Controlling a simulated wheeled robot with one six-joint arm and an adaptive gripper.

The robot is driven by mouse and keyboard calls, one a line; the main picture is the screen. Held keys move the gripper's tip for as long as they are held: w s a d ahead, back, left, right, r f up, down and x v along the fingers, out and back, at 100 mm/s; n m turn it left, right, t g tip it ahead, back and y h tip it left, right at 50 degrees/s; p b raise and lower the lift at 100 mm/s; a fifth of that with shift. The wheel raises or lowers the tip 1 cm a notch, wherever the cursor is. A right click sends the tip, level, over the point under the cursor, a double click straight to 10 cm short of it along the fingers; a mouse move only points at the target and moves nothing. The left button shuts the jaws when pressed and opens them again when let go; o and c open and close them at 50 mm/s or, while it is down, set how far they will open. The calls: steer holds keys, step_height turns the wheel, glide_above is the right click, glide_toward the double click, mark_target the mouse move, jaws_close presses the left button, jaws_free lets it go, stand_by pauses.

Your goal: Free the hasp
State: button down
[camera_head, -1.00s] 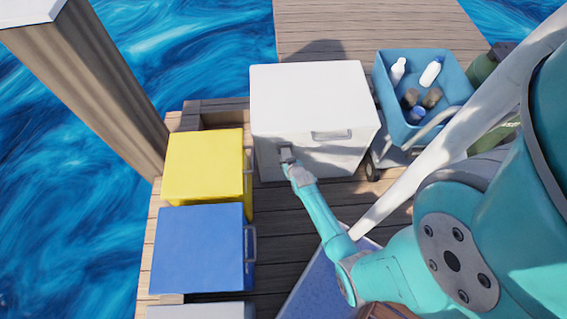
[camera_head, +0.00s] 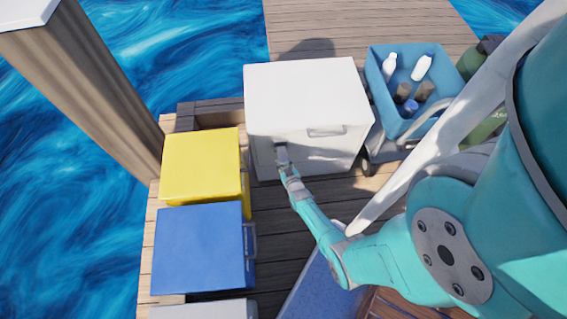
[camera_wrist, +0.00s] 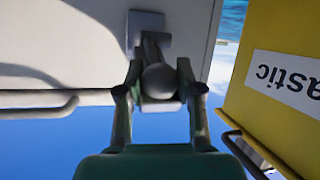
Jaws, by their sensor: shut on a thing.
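The white box (camera_head: 305,90) stands on the dock planks, its front facing me. The grey hasp (camera_head: 281,150) is on the left part of that front, below the lid edge. In the wrist view, which shows the box inverted, the hasp's square plate (camera_wrist: 147,28) is on the white face, and a grey strap with a rounded knob (camera_wrist: 160,82) reaches from it between my fingers. My gripper (camera_head: 284,163) is at the hasp; in the wrist view my gripper (camera_wrist: 160,78) has a finger on each side of the knob, shut on it. The contact surfaces are partly hidden.
A bar handle (camera_head: 327,132) sits right of the hasp on the box. A yellow box (camera_head: 201,165) and a blue box (camera_head: 198,248) stand left. A blue bin (camera_head: 400,65) with bottles is on a cart at right. Water lies beyond the dock edge.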

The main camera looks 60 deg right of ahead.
steer(key=shift+a+f, duration=0.1)
steer(key=c, duration=0.7)
jaws_free()
steer(key=shift+c, duration=0.2)
steer(key=shift+s, duration=0.15)
steer(key=v, duration=1.1)
steer(key=shift+s+a, duration=0.2)
steer(key=shift+a, duration=0.1)
steer(key=shift+a+r, duration=0.1)
steer(key=shift+r, duration=0.1)
